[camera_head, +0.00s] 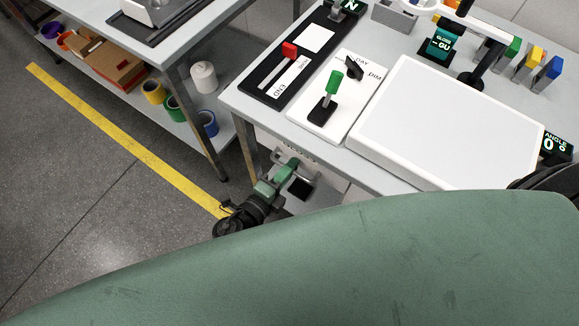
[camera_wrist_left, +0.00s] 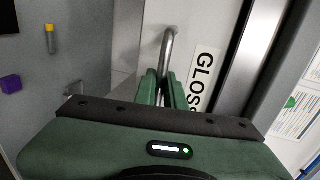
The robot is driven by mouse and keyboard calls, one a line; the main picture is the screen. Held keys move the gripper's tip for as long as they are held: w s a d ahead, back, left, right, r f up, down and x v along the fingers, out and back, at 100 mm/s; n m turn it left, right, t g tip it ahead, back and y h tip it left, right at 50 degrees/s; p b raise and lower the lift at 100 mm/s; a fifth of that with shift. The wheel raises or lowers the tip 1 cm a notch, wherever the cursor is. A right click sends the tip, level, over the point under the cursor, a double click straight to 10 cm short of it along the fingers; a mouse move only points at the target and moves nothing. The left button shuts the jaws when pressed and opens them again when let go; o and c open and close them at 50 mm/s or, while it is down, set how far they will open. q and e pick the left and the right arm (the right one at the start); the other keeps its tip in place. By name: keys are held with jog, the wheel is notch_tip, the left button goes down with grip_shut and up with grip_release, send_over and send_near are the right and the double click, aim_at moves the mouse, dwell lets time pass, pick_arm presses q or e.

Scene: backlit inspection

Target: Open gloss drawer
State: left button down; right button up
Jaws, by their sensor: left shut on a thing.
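The gloss drawer shows in the left wrist view as a pale front with a white label (camera_wrist_left: 205,72) whose visible letters read "GLOS". A curved metal handle (camera_wrist_left: 168,45) stands out from it. My left gripper (camera_wrist_left: 163,88) is shut on this handle, with one green finger on either side. In the head view my left gripper (camera_head: 287,168) is low beside the inspection table's front edge, at the drawer unit under the tabletop. The drawer is mostly hidden there, and I cannot tell how far out it is. My right gripper is not in view.
The inspection table (camera_head: 236,97) carries a white light panel (camera_head: 440,120), a green-knobbed switch (camera_head: 333,82), a red slider (camera_head: 289,50) and colored clips. A shelf table (camera_head: 180,60) stands left. The floor between is clear, with a yellow line (camera_head: 120,135).

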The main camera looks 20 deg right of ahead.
pick_arm(q)
jog(key=shift+a, duration=0.1)
